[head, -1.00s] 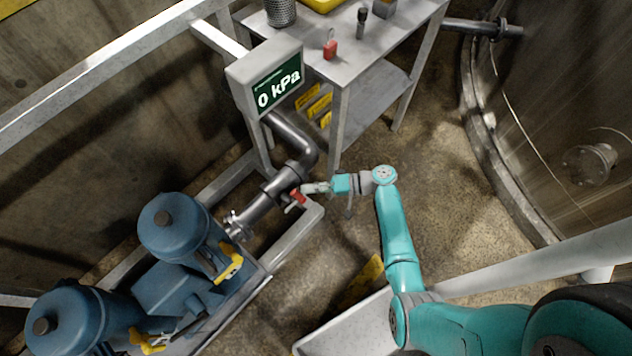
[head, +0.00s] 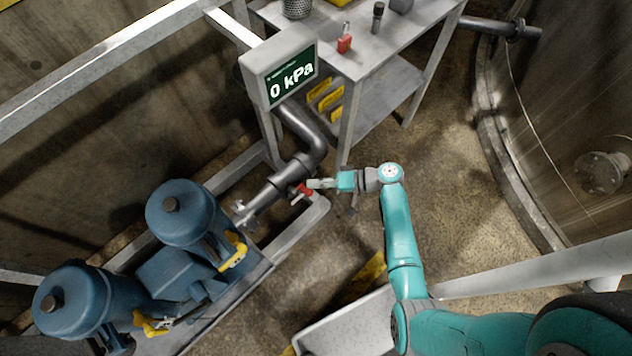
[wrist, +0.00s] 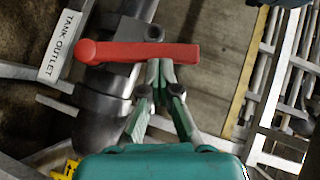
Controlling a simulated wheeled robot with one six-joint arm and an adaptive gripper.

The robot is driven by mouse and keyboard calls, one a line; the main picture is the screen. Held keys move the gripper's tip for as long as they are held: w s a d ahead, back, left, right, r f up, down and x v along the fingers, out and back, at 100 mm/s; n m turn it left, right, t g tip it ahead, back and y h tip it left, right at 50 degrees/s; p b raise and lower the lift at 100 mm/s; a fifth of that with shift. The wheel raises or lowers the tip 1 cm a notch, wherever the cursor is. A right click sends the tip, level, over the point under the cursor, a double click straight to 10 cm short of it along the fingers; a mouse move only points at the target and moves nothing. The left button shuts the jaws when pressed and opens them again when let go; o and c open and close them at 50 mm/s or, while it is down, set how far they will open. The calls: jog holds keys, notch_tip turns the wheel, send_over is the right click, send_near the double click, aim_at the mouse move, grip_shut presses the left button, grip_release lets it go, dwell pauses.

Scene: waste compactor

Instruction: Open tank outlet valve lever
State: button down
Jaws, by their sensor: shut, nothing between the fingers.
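The red tank outlet valve lever (wrist: 137,53) lies crosswise over the dark pipe (wrist: 104,110) in the wrist view, with a white "TANK OUTLET" tag (wrist: 60,45) to its left. In the head view the red lever (head: 304,190) sits on the pipe beside the metal frame. My gripper (wrist: 160,72) is shut and empty, its fingertips at the lower edge of the lever, right of the pipe. In the head view my gripper (head: 314,184) is close to the lever. I cannot tell whether the tips touch it.
A gauge display (head: 281,72) reading 0 kPa stands above the pipe. Blue pumps (head: 185,215) with yellow handles are at lower left. A metal table (head: 375,50) with a red padlock (head: 345,43) is behind. A large tank (head: 575,110) is at right. Floor between is open.

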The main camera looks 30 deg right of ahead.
aim_at(294, 194)
jog(key=shift+s+a+n+h, duration=0.2)
jog(key=shift+a+n+h, duration=0.1)
jog(key=shift+a+h, duration=0.15)
jog(key=shift+s+a+n+h, duration=0.15)
jog(key=shift+a+n+h, duration=0.2)
jog(key=shift+a, duration=0.15)
jog(key=shift+s+a+f+n+h, duration=0.2)
jog(key=shift+a+n+h, duration=0.15)
jog(key=shift+a+h, duration=0.15)
jog(key=shift+s+a+f+n+h, duration=0.15)
jog(key=shift+a+n+h, duration=0.15)
jog(key=shift+a+h, duration=0.2)
jog(key=shift+w, duration=0.15)
